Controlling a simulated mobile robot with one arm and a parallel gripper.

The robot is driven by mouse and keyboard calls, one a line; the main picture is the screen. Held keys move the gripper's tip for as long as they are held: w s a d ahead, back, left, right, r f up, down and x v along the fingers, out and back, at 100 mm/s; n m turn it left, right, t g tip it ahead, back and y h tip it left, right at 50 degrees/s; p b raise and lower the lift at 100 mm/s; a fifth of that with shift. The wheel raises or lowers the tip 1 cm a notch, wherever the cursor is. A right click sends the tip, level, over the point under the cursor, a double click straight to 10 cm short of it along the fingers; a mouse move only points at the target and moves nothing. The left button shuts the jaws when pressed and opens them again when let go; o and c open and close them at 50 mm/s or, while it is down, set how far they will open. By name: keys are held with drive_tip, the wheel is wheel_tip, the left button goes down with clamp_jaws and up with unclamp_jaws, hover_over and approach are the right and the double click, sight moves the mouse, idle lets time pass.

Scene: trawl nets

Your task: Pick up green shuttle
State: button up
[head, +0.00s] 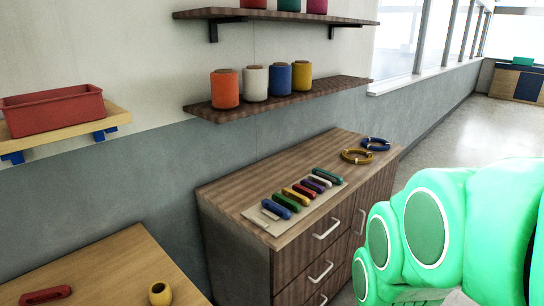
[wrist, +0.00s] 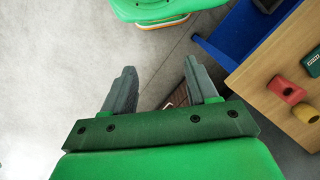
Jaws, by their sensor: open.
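Shuttles lie in a row on a pale board on the wooden drawer cabinet in the head view. A green shuttle (head: 287,202) lies near the front of the row, between a blue and a yellow one. Another green shuttle (head: 327,176) lies at its far end. My gripper (wrist: 163,86) shows in the wrist view, open and empty, over grey floor and away from the row. A dark green object (wrist: 313,62), only partly in view, sits on a wooden top at the right of the wrist view; I cannot tell whether it is a shuttle.
The cabinet (head: 235,213) also bears yellow (head: 356,156) and blue (head: 375,144) rings. A shelf (head: 345,87) with several spools hangs above it. A wooden table (head: 120,265) stands at lower left. Floor is open at the right. My green arm fills the lower right.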

drive_tip(key=shift+c, duration=0.4)
drive_tip(key=w+a+r+m+t+y, duration=0.1)
drive_tip(key=w+a+m+y, duration=0.15)
drive_tip(key=w+a, duration=0.5)
drive_tip(key=w+a+r+m+y, duration=0.15)
drive_tip(key=w+a+y, duration=0.3)
drive_tip(key=w, duration=0.55)
drive_tip(key=w+a+m+t+y, duration=0.3)
drive_tip(key=w+m, duration=0.4)
drive_tip(key=w, duration=1)
drive_tip(key=m+t, duration=0.7)
drive_tip(key=m, duration=0.9)
approach(299, 207)
drive_tip(key=w+a, duration=0.1)
drive_tip(key=a, duration=0.1)
drive_tip(key=shift+h, duration=0.3)
drive_tip(key=shift+f+x, duration=0.15)
drive_tip(key=shift+x, duration=1.4)
drive_tip(key=shift+f+x, duration=0.15)
drive_tip(key=shift+x, duration=1.35)
drive_tip(key=shift+w+a+f, duration=0.3)
drive_tip(key=shift+w, duration=0.2)
drive_tip(key=shift+c, duration=0.3)
